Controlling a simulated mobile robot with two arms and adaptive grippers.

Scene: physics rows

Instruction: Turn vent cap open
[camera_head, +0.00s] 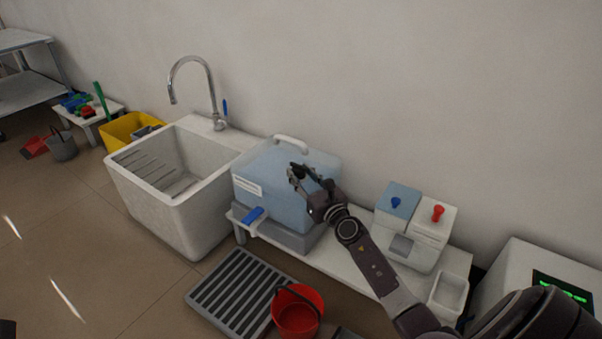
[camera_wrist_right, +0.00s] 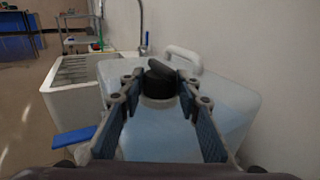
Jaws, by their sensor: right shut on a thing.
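The black vent cap (camera_wrist_right: 160,80) sits on top of a translucent blue container (camera_wrist_right: 222,102). In the right wrist view my right gripper (camera_wrist_right: 160,83) has its two fingertips on either side of the cap, shut on it. In the head view the container (camera_head: 272,170) stands on a low white bench, and my right gripper (camera_head: 300,180) is over its top. The cap is hard to make out there behind the fingers. A blue tap lever (camera_head: 255,214) sticks out low at the container's front. My left gripper is not in view.
A white sink (camera_head: 160,205) with a chrome faucet (camera_head: 208,90) stands left of the container. A two-knob dispenser (camera_head: 415,225) stands to the right on the bench. A red bucket (camera_head: 298,316) and grey grate (camera_head: 222,285) are on the floor. The wall is close behind.

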